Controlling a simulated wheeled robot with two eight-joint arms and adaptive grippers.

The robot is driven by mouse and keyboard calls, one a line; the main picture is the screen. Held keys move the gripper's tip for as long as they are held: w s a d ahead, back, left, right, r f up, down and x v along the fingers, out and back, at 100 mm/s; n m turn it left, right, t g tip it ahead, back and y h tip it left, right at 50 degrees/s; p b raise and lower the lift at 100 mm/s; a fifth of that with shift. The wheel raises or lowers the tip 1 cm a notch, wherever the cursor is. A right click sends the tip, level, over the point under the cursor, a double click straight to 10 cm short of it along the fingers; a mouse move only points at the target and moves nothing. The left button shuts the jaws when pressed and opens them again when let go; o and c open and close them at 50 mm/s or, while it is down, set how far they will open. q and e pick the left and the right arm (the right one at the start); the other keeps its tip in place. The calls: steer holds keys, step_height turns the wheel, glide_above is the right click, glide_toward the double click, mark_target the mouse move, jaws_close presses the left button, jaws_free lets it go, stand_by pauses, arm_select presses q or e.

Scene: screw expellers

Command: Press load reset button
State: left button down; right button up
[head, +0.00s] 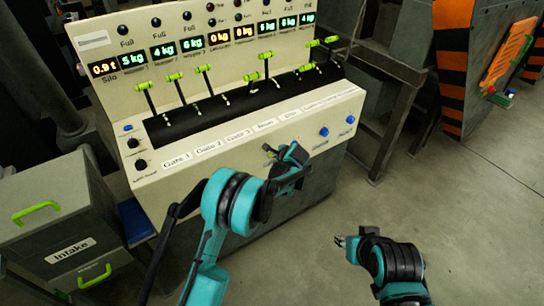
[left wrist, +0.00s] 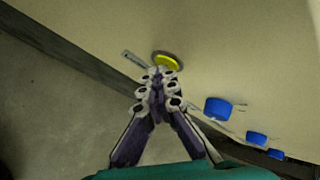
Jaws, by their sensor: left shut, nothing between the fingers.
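A round yellow button (left wrist: 168,61) sits on the cream panel in the left wrist view, next to a small label too blurred to read. I cannot tell from any lettering whether it is the load reset button. My left gripper (left wrist: 157,72) is shut and empty, its tips just at the near edge of the yellow button; whether they touch it I cannot tell. In the head view my left gripper (head: 270,152) is at the console's lower front face and hides the yellow button. My right gripper (head: 339,241) hangs over the floor, away from the console; its finger gap is unclear.
The control console (head: 230,110) carries displays and several green-tipped levers. Blue buttons (head: 323,132) lie right of my left gripper, the closest also in the left wrist view (left wrist: 217,108). A grey intake box (head: 60,215) stands left.

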arm_select(q)
steer(key=shift+s+d, duration=0.4)
steer(key=shift+s, duration=0.3)
steer(key=s+d, duration=0.1)
steer(key=s, duration=0.1)
steer(key=s+d, duration=0.2)
steer(key=shift+b, duration=0.35)
stand_by(0.6)
steer(key=s+a+r+n+g+h, duration=0.1)
steer(key=s+a+r+n+h, duration=0.1)
steer(key=s+a+r+n, duration=1.1)
steer(key=s+a+n, duration=0.1)
steer(key=s, duration=0.6)
steer(key=s+a+r+n+h, duration=0.1)
steer(key=s+a+n, duration=0.1)
steer(key=s, duration=0.7)
steer(key=s+a+r+n, duration=0.1)
steer(key=s+a+n, duration=0.1)
steer(key=s, duration=0.7)
steer(key=shift+a+r+n+h, duration=0.25)
steer(key=shift+a+n+h, duration=0.05)
steer(key=shift+a+n, duration=0.15)
